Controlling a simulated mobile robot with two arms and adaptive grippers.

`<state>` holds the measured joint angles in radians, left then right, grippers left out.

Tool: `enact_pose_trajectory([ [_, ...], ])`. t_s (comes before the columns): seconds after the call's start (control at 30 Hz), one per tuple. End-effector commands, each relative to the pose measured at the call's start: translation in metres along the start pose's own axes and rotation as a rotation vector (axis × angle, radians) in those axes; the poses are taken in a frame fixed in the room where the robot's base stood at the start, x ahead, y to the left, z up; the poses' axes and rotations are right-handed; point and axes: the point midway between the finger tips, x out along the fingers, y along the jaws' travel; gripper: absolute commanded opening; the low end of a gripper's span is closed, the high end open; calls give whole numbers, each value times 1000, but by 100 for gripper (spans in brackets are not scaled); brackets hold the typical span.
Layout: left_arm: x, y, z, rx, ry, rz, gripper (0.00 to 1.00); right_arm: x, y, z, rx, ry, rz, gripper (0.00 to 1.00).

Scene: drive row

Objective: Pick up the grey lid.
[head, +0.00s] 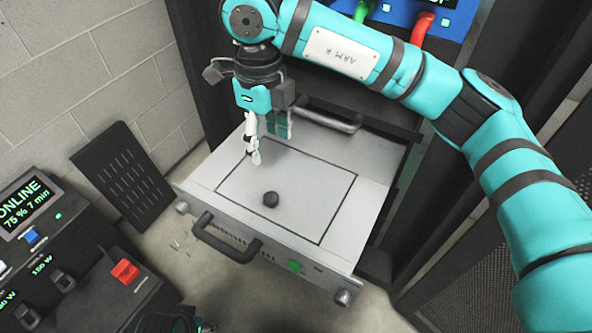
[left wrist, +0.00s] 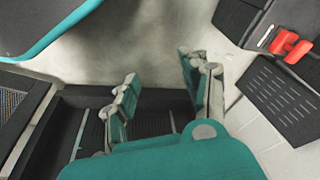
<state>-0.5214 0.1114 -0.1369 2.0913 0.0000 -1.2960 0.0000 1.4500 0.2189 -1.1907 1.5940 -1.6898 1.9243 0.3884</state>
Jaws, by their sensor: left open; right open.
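The grey lid (head: 310,188) is a flat panel with a dark outline, set in the top of a pulled-out grey drawer unit (head: 208,178). A round black knob (head: 271,199) stands on the lid, left of its middle. My right gripper (head: 266,143) is open and empty, pointing down over the lid's back left part, behind the knob and apart from it. My left gripper (left wrist: 160,72) is open and empty in the left wrist view, over the floor. Only a small dark part at the head view's bottom edge seems to belong to my left arm.
The drawer has a black front handle (head: 226,240) and a rear handle (head: 328,117). A dark console with a red switch (head: 125,271) stands at lower left. A slotted black panel (head: 124,176) leans by the brick wall. Rack sides bound the drawer.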

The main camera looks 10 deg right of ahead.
Motion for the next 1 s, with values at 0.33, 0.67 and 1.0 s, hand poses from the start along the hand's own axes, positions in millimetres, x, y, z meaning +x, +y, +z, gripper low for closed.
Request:
enact_pose_trajectory([
  [0.33,-29,-2,-6,-2,17,-3,47,73,1,-1,-1,4,4,59],
  [0.67,-51,-2,-8,-4,28,-5,47,117,1,0,0,1,2,59],
  [1.0,-72,-3,-8,-5,39,-7,47,158,4,0,0,3,3,59],
])
